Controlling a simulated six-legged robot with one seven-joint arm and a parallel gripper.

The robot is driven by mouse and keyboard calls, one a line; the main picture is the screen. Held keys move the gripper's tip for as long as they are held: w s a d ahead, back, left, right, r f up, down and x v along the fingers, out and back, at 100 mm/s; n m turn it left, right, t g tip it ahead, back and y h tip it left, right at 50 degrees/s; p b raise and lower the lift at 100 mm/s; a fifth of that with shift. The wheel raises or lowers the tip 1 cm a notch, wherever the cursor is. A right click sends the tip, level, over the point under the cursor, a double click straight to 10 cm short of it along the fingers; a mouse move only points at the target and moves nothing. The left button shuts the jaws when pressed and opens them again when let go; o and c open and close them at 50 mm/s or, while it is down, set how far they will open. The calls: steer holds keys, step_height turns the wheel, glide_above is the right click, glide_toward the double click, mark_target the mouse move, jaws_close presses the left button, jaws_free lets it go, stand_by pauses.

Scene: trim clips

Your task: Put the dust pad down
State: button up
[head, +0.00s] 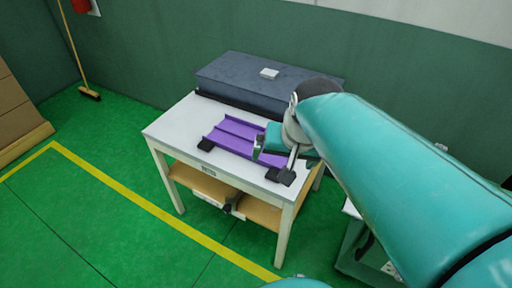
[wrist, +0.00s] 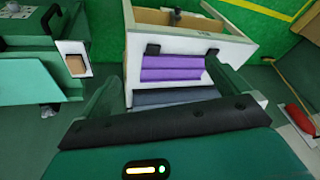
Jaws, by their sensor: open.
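A small white pad (head: 269,73), which looks like the dust pad, lies flat on top of the dark grey box (head: 225,72) at the back of the table. My gripper (head: 274,155) is over the right end of the purple trim panel (head: 233,132), apart from the pad and nearer the front. Its fingers are spread with nothing visible between them. In the wrist view my gripper (wrist: 170,92) also shows open, with the purple panel beyond the gap. I do not make out the pad in the wrist view.
The white table (head: 168,125) carries the panel between black holders (head: 206,145). A lower wooden shelf (head: 200,182) holds small items. A green wall stands close behind the box. A cart (wrist: 28,80) is at the left in the wrist view. Floor left of the table is clear.

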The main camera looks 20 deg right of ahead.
steer(key=s+a+n+t, duration=0.1)
steer(key=s+a+n, duration=0.3)
steer(key=a+n, duration=0.1)
steer(key=shift+s+r, duration=0.3)
steer(key=shift+s, duration=0.05)
